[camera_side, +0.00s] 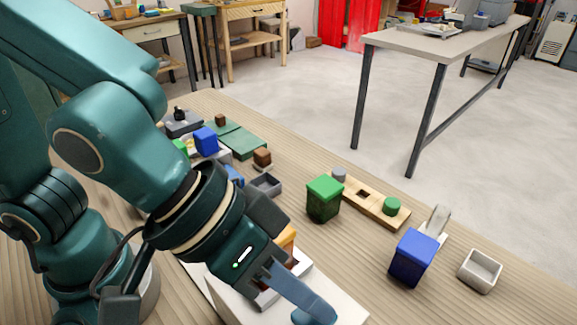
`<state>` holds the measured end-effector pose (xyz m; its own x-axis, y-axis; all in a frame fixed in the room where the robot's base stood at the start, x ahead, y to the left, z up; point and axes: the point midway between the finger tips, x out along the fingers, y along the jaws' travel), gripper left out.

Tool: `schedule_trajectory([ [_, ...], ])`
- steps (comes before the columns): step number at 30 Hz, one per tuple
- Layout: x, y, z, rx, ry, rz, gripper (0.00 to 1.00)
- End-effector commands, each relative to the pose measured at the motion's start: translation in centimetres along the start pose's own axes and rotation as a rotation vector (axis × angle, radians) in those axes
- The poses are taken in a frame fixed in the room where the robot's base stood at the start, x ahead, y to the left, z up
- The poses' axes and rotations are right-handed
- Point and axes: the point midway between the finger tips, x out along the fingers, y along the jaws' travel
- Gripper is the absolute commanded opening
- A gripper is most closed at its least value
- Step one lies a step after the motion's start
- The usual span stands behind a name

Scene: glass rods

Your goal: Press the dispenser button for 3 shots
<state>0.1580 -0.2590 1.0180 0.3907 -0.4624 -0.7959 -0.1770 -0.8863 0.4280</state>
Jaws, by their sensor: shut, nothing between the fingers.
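My gripper (314,312) is at the bottom centre, pointing down and to the right, with its fingers shut and empty. Its tip is over a white box (346,302), and I cannot tell whether it touches anything there. An orange piece (289,238) shows partly behind my gripper, beside a grey-white frame on the box. I cannot clearly make out a dispenser or its button. A small dark grey device with a black knob (179,114) stands at the far left end of the table. Part of the white box is hidden by my arm.
A green-topped bin (324,199), a wooden board (367,196) with a green cylinder (392,206), a blue box (412,258) and a small open tray (480,271) stand to the right. Blue, brown and green pieces crowd the back left. Bare tabletop lies between the bins.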

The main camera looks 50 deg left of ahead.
Motion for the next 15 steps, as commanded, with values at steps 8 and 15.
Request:
schedule_trajectory([
  [8, 0.28, -0.16, 0.14, 0.000, 0.000, -0.001, 0.00],
  [15, 0.51, -0.27, 0.25, 0.000, 0.000, -0.001, 0.00],
])
